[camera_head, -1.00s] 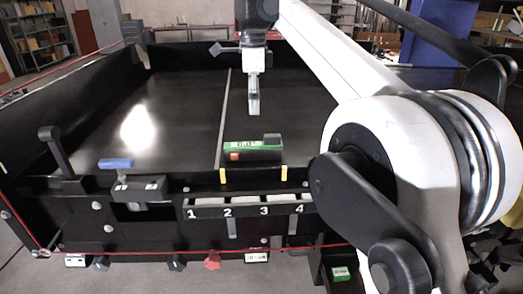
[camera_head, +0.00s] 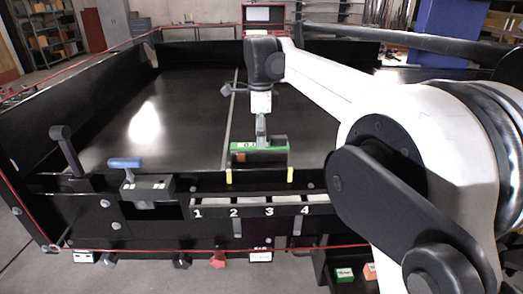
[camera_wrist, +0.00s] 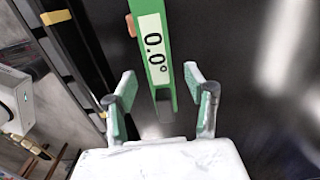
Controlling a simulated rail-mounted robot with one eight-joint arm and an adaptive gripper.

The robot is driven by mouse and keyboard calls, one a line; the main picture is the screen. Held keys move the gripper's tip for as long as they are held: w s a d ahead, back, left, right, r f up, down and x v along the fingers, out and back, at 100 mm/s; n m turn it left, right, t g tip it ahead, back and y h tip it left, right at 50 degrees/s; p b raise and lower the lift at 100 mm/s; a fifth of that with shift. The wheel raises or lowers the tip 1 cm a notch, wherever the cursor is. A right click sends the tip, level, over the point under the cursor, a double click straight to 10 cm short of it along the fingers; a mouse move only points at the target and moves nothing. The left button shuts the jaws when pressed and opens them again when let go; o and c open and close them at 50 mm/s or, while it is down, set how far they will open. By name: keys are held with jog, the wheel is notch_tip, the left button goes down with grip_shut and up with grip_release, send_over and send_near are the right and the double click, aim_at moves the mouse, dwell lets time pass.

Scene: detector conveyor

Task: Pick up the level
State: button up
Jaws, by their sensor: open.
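The level is a green and black bar with a white "0.0°" display. It lies on the black conveyor bed near its front edge, in the head view (camera_head: 247,158). In the wrist view the level (camera_wrist: 153,45) runs upward from between the fingers. My gripper (camera_head: 262,140) is at the level in the head view and partly covers it. In the wrist view my gripper (camera_wrist: 160,95) is open, with one green-padded finger on each side of the level's near end. Gaps show between the fingers and the level.
Yellow tabs (camera_head: 229,176) stand at the conveyor's front edge, above a tray numbered 1 to 4 (camera_head: 268,211). A blue-handled device (camera_head: 125,163) and a black lever (camera_head: 62,135) are at the front left.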

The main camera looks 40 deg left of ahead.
jog(key=shift+d+f+p, duration=0.15)
jog(key=shift+f+p, duration=0.25)
jog(key=shift+f, duration=1.5)
grip_shut()
